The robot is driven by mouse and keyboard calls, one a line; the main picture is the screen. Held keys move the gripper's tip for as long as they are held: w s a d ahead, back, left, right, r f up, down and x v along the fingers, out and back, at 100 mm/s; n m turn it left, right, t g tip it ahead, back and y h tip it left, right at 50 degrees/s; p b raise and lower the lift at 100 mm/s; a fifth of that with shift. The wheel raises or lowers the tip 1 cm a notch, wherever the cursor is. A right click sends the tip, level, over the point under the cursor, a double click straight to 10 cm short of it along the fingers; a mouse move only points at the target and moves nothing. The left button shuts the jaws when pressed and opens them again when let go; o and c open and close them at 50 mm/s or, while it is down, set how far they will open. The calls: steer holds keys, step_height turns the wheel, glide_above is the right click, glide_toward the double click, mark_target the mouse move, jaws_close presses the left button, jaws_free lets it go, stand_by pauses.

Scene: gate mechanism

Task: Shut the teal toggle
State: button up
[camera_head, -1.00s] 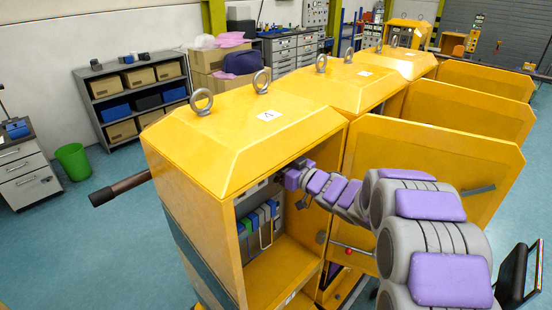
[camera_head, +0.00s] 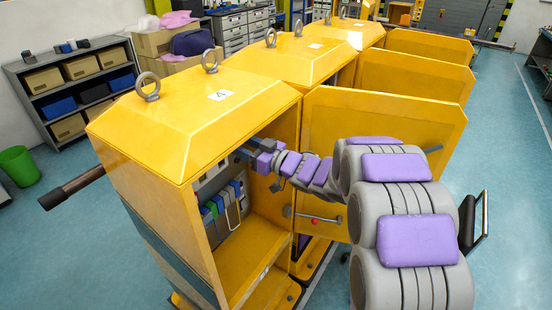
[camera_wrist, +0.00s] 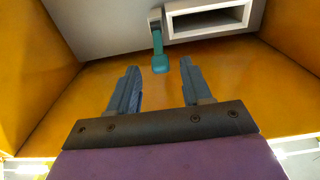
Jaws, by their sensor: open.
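The teal toggle (camera_wrist: 158,52) shows in the wrist view as a short teal lever on a grey mount (camera_wrist: 155,18). It points toward the orange cabinet wall, just beyond my fingertips and between their lines. My gripper (camera_wrist: 160,75) is open, with nothing between its two fingers, and appears apart from the toggle. In the head view my gripper (camera_head: 248,153) reaches into the open front of the yellow cabinet marked 4 (camera_head: 175,115). I cannot make out the teal toggle in the head view.
A white rectangular frame (camera_wrist: 210,20) is close right of the toggle. Blue and green parts (camera_head: 222,206) sit lower inside the cabinet.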

steer(key=v, duration=1.3)
steer(key=shift+d, duration=0.1)
